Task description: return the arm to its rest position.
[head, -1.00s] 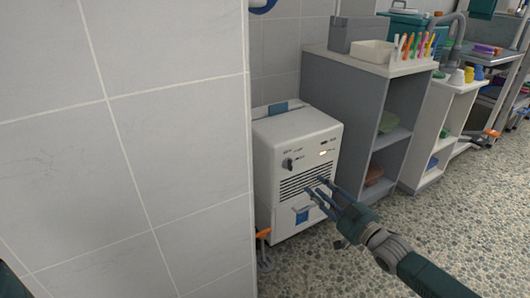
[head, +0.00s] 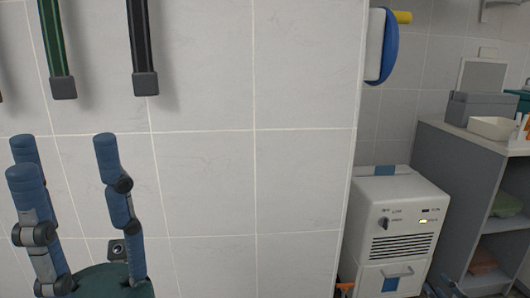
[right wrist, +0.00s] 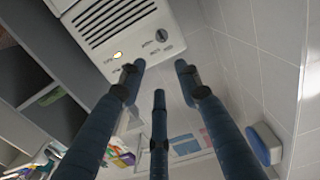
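My left gripper (head: 62,160) stands at the lower left of the head view, blue fingers pointing up and spread apart, with nothing between them. It is in front of the tiled wall. My right gripper (right wrist: 158,82) shows in the right wrist view with its three fingers apart and empty. The white machine (head: 395,215) with a dial, a small lit lamp and a dark grille is beyond its fingertips; it also shows in the right wrist view (right wrist: 118,12). In the head view the right arm is at most a sliver at the bottom edge.
A tiled wall (head: 300,190) fills the middle and left, its corner near the machine. Two hanging bars, one green (head: 57,50) and one black (head: 142,45), are above my left gripper. A grey shelf unit (head: 445,175) stands right of the machine, with a white tray (head: 492,128) on top.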

